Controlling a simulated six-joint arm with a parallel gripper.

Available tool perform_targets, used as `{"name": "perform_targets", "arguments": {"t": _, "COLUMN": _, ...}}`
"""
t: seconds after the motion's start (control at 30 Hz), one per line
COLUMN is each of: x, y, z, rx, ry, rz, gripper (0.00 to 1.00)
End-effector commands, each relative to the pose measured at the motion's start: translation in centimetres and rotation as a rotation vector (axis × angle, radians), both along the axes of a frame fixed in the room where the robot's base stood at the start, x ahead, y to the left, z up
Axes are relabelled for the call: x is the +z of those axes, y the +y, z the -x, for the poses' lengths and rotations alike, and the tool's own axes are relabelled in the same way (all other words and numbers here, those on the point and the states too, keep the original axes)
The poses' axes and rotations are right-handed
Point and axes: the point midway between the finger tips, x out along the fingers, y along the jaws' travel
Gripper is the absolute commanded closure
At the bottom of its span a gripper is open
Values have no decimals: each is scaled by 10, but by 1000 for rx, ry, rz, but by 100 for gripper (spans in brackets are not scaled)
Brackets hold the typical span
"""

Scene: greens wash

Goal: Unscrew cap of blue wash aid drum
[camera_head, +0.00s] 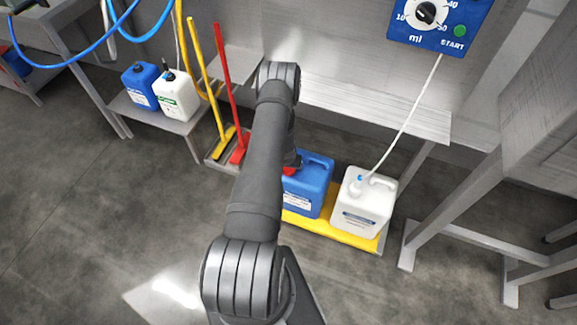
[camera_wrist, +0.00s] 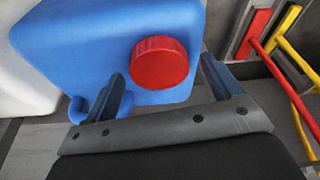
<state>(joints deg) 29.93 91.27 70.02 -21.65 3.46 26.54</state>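The blue drum (camera_head: 308,189) stands on a yellow platform beside a white drum, partly hidden by my arm in the head view. It also fills the upper left of the wrist view (camera_wrist: 80,40). Its red screw cap (camera_wrist: 159,63) is on the drum, and a sliver of red shows in the head view. My gripper (camera_wrist: 166,85) is open, with one finger to each side of the cap in the wrist view. The fingers look apart from the cap; the remaining distance is hard to tell.
The white drum (camera_head: 362,208) with a hose going into it stands right of the blue drum on the yellow platform (camera_head: 335,231). A blue dosing panel (camera_head: 441,24) is above. A red squeegee (camera_head: 239,150) and yellow squeegee stand to the left. Steel table legs are at right.

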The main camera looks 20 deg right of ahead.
Motion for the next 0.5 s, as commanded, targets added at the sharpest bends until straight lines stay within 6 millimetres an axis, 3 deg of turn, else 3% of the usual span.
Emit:
{"name": "perform_targets", "arguments": {"t": 0.3, "x": 2, "y": 0, "z": 0, "rx": -1, "ry": 0, "rz": 0, "gripper": 17}}
{"name": "perform_targets", "arguments": {"t": 0.5, "x": 22, "y": 3, "z": 4, "rx": 0, "ry": -1, "rz": 1, "gripper": 17}}
